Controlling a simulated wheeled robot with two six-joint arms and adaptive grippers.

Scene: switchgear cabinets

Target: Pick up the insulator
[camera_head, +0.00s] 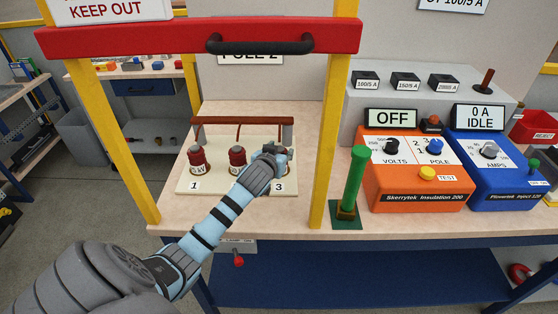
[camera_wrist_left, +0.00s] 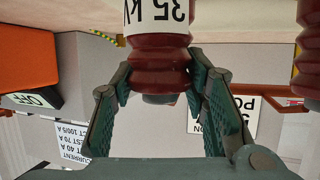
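The insulator at my left gripper is dark red and ribbed, with a white "35 kV" band. It shows upside down at the top of the left wrist view (camera_wrist_left: 160,55), its grey end toward the camera. My left gripper (camera_wrist_left: 160,85) has one finger on each side of its ribs, very close or touching; I cannot tell whether they press on it. In the head view the left gripper (camera_head: 274,154) is over place 3 of the board (camera_head: 235,187) and hides most of this insulator. Two similar insulators stand at the left (camera_head: 198,160) and middle (camera_head: 237,158). My right gripper is not in view.
A red bar (camera_head: 130,39) with a black handle and yellow posts (camera_head: 332,130) frame the board. A brown rail (camera_head: 242,121) stands behind the insulators. A green post (camera_head: 353,180), orange tester (camera_head: 415,185) and blue tester (camera_head: 500,185) stand to the right.

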